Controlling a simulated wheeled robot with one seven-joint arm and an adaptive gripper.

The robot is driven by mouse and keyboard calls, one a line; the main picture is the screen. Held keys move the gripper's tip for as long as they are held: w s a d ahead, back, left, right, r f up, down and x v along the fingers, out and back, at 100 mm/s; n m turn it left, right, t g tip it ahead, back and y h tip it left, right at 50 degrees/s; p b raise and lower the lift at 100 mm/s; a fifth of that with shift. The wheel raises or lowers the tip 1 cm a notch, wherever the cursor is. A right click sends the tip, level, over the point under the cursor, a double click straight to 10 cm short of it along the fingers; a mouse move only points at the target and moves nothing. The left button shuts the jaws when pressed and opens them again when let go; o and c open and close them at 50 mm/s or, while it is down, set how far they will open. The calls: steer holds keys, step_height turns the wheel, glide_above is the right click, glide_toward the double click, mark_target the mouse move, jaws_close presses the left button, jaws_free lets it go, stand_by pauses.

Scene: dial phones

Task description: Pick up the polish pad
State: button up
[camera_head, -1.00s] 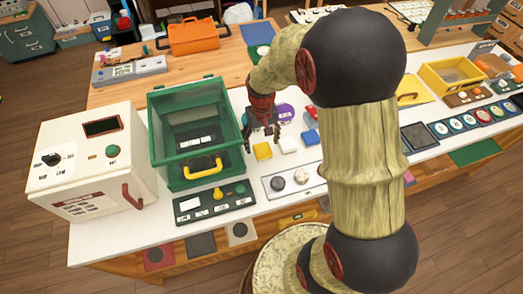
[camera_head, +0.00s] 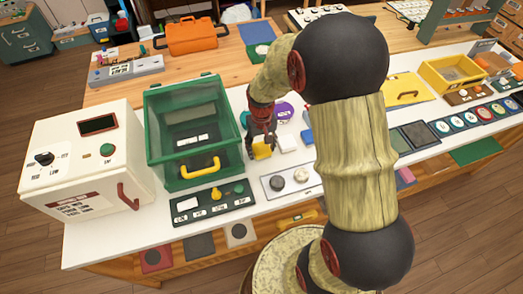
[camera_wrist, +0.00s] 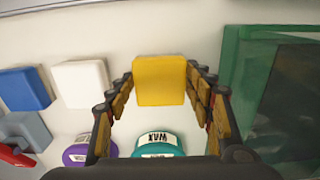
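A square yellow pad (camera_head: 262,152) lies on the white counter right of the green bin. It shows no readable label, so I cannot tell whether it is the polish pad. My gripper (camera_head: 263,141) is lowered over it from above. In the wrist view, the yellow pad (camera_wrist: 159,80) sits between the tips of my gripper (camera_wrist: 160,76), with a finger close along each side; the fingers look spread, and contact is unclear. A white pad (camera_wrist: 80,84) and a blue pad (camera_wrist: 25,89) lie to its left. The white pad (camera_head: 288,144) also shows in the head view.
The green bin (camera_head: 186,183) stands close left of my gripper. A teal container marked WAX (camera_wrist: 158,146) and a purple one (camera_wrist: 76,155) are near the fingers. A grey-and-red object (camera_wrist: 22,135) lies at left. A button panel (camera_head: 290,182) is in front.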

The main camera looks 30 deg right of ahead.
mark_target(261, 150)
steer(key=c, duration=0.8)
steer(key=shift+r, duration=0.15)
steer(key=shift+r, duration=0.25)
steer(key=r, duration=0.1)
steer(key=r+p, duration=0.2)
steer(key=shift+s+a+r, duration=0.2)
steer(key=shift+s, duration=0.05)
steer(key=shift+s+a+r+p, duration=0.65)
steer(key=shift+s+a+r, duration=0.65)
steer(key=shift+s, duration=0.65)
steer(key=shift+s+a+r+p, duration=0.7)
steer(key=shift+s+a+r, duration=0.2)
steer(key=shift+s+r, duration=0.9)
steer(key=shift+s+a+r+p, duration=0.65)
steer(key=shift+s+a+r, duration=0.55)
steer(key=shift+s, duration=0.85)
steer(key=shift+d+r, duration=0.1)
